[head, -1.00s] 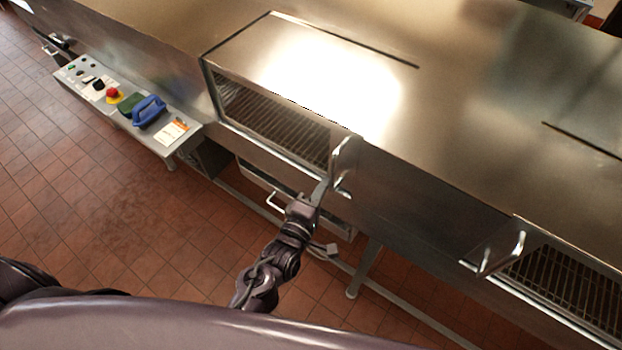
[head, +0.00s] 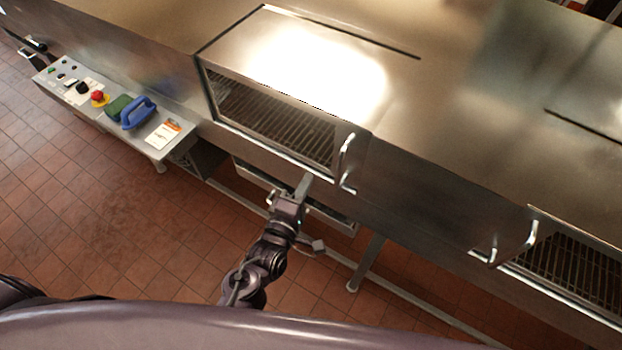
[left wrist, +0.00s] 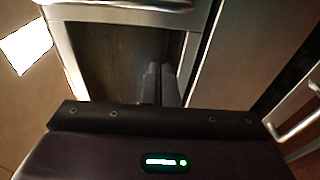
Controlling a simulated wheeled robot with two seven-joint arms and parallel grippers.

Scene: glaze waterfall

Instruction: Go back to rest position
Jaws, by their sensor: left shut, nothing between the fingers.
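My left gripper (head: 304,184) is in front of the steel machine, just below the lower edge of its open hatch (head: 270,122). Its fingers are shut and empty. They point up toward the machine, to the lower left of a vertical door handle (head: 347,160), and look apart from it. In the left wrist view the two dark fingers (left wrist: 161,84) lie close together before a dark opening framed in steel (left wrist: 105,60). My right gripper is in neither view now.
A control shelf (head: 150,138) with a red button (head: 99,97) and a blue-handled tool (head: 138,112) sticks out at the left. A drawer handle (head: 271,198) is close left of my gripper. A second hatch (head: 575,275) is at right. The tiled floor (head: 110,215) is clear at left.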

